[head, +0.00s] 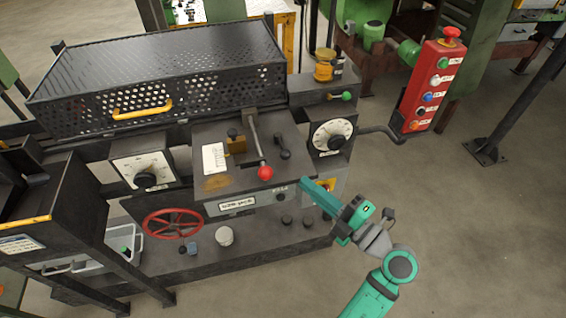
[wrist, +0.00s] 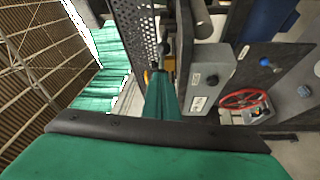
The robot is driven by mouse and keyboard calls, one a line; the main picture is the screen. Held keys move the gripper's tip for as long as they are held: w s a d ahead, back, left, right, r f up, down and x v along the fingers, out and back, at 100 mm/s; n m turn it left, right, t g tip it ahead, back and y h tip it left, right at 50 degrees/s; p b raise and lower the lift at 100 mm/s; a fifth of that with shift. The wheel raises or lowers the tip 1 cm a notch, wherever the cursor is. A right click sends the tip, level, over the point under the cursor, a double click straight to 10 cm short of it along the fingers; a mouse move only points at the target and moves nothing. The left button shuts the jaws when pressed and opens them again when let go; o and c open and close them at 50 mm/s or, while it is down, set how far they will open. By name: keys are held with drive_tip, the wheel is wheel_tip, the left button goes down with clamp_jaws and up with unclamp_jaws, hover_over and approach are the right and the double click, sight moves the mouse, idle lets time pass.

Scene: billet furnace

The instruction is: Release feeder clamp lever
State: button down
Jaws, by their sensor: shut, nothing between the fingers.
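A lever with a grey rod and a red ball knob (head: 265,173) rises from the sloped dark panel (head: 220,140) of the machine, its knob toward me. A shorter black lever (head: 283,150) stands just right of it. A lever with a green knob (head: 347,96) sticks out further back on the right. I cannot tell from labels which is the feeder clamp lever. My green gripper (head: 304,184) is shut and empty, its tip right of and slightly below the red knob, apart from it in the picture. In the wrist view my gripper (wrist: 160,82) points toward the machine and hides part of the panel.
A perforated black guard (head: 160,80) with a yellow handle covers the back. A red handwheel (head: 172,223) is at the front, with dials (head: 145,170) (head: 333,134) on both sides. A red button box (head: 433,85) hangs at right. Open floor lies to the right.

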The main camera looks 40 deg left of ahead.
sight(283, 172)
drive_tip(key=shift+w, duration=0.25)
drive_tip(key=a, duration=0.3)
drive_tip(key=w+a, duration=0.1)
drive_tip(key=a, duration=0.5)
drive_tip(key=shift+w+a+r, duration=0.3)
drive_tip(key=shift+w+a, duration=0.05)
idle(0.3)
